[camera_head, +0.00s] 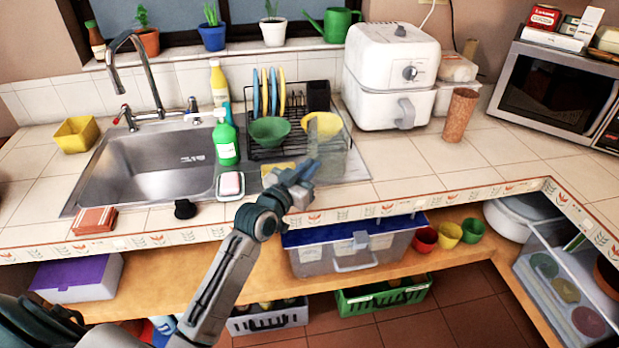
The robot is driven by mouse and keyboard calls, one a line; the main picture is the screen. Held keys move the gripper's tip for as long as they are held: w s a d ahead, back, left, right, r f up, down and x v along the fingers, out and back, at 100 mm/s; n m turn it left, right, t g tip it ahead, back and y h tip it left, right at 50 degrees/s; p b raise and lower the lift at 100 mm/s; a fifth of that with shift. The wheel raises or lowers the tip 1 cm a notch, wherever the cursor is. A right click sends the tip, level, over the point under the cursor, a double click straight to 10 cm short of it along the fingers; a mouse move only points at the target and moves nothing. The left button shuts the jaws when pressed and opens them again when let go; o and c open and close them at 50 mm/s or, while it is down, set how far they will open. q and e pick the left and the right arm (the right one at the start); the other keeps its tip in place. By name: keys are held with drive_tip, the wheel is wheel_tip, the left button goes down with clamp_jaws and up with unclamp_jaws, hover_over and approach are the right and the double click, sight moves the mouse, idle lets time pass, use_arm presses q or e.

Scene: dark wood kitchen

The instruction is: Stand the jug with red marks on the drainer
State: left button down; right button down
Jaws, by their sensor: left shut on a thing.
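My left gripper (305,172) reaches in from the lower left over the front of the counter, beside the drainer. It is shut on a pale, see-through thing that appears to be the jug (323,125). The jug's outline is faint against the drainer and a yellow bowl, and I cannot make out its red marks. I cannot tell whether its base touches anything. The black wire drainer (294,148) stands right of the sink. It holds several upright plates (264,92), a green bowl (269,131) and the yellow bowl (335,121). My right gripper is not in view.
The sink (160,165) with its tap lies left of the drainer. A green soap bottle (225,138) and a soap dish (230,186) stand between them. A white air fryer (390,75) and a cork-brown tumbler (460,115) stand to the right. The counter in front of the fryer is clear.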

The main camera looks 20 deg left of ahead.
use_arm(q)
drive_tip(key=shift+w+f, duration=0.15)
drive_tip(key=shift+f, duration=1.6)
drive_tip(key=shift+f, duration=0.1)
drive_tip(key=c, duration=1.5)
unclamp_jaws()
drive_tip(key=v, duration=1.2)
drive_tip(key=shift+d, duration=0.1)
